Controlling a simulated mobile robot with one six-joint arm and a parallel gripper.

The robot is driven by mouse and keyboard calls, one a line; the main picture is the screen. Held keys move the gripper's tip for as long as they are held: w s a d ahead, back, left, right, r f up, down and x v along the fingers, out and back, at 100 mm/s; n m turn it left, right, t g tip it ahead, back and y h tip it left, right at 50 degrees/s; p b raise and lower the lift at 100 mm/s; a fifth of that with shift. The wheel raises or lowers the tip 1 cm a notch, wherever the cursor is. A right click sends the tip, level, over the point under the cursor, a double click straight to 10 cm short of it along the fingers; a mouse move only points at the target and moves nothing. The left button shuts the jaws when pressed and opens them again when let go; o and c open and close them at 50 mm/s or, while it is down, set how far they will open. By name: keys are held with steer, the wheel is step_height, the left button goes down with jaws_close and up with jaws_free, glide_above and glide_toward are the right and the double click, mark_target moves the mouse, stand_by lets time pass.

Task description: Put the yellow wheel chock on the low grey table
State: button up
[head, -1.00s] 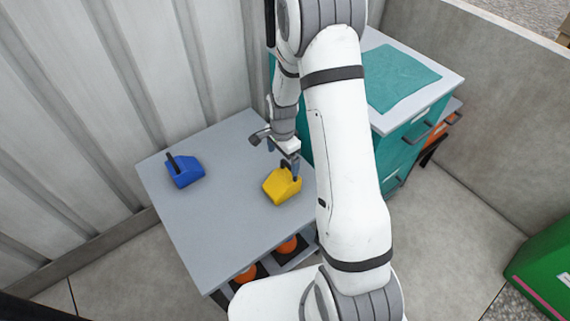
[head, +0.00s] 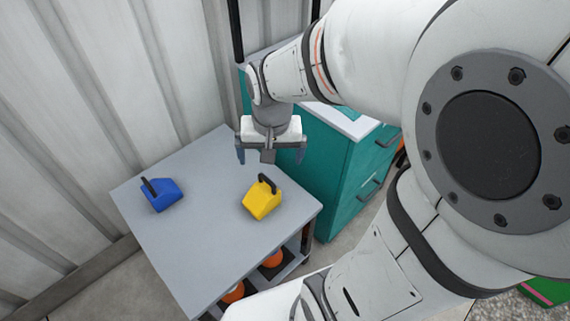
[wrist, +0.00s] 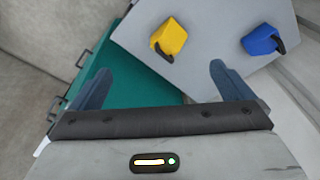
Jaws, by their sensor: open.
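The yellow wheel chock (head: 261,201) with a black handle stands on the right part of the low grey table (head: 200,245). It also shows in the wrist view (wrist: 172,36), beyond my fingertips. My gripper (head: 271,158) is open and empty, raised above and behind the yellow chock, apart from it. In the wrist view its two blue fingers (wrist: 160,80) are spread wide with nothing between them. The grey table also fills the top of the wrist view (wrist: 215,25).
A blue wheel chock (head: 163,197) stands on the table's left part, also in the wrist view (wrist: 260,42). A teal drawer cabinet (head: 340,185) stands right behind the table. A corrugated wall (head: 60,120) borders the left. Orange items (head: 272,259) sit on the table's lower shelf.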

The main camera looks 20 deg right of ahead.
steer(key=s+r+n, duration=0.3)
steer(key=s, duration=0.4)
steer(key=shift+s+d+r+n+t, duration=0.15)
steer(key=shift+s+d+n+t, duration=0.15)
steer(key=shift+d, duration=0.1)
steer(key=shift+w, duration=0.1)
steer(key=p+v, duration=0.2)
steer(key=shift+r+p, duration=0.3)
steer(key=shift+r, duration=0.1)
steer(key=shift+c, duration=0.3)
